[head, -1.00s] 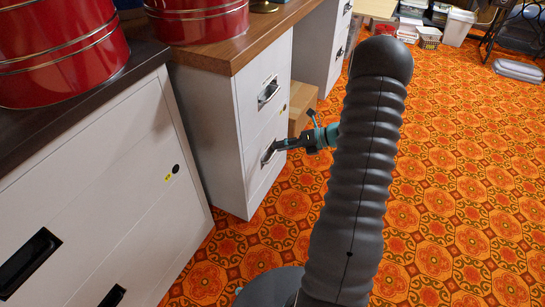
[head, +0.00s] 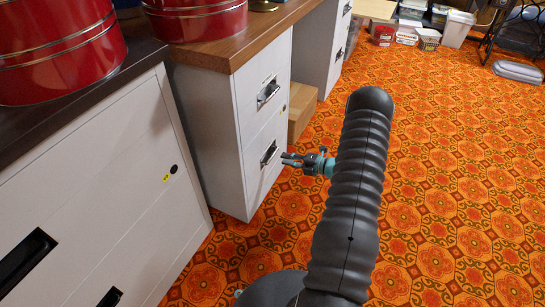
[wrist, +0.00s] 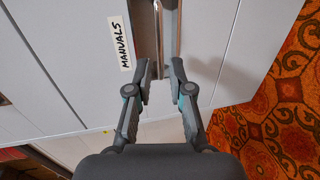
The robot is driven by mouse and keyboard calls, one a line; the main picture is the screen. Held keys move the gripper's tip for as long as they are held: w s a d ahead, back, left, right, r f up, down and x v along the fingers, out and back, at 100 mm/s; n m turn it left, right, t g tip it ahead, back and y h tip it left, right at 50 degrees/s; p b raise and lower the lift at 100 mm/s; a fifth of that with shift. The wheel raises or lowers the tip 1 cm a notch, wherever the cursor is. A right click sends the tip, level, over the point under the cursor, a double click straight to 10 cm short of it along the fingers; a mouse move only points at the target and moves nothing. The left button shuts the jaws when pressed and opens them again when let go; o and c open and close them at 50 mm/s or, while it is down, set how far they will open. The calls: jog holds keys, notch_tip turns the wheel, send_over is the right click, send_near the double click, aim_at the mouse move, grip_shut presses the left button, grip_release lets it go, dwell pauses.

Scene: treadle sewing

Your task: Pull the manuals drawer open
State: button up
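The manuals drawer (head: 262,172) is the lower drawer of a white cabinet under the wooden desk. It looks flush with the cabinet front. Its label "MANUALS" (wrist: 122,43) and its recessed metal handle (wrist: 158,35) show in the wrist view; the handle (head: 269,153) also shows in the head view. My gripper (head: 284,157) is just right of this handle, pointing at it. In the wrist view my gripper (wrist: 162,66) has its two fingers apart, one each side of the handle's line. Nothing is held. Whether the fingertips touch the handle I cannot tell.
An upper drawer handle (head: 268,91) is above. A cardboard box (head: 302,113) stands on the floor behind the cabinet. A nearer white cabinet (head: 95,190) with red tins (head: 60,50) is at left. The patterned orange floor (head: 450,200) is clear at right.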

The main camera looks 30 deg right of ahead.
aim_at(272, 156)
jog(key=x, duration=0.7)
grip_shut()
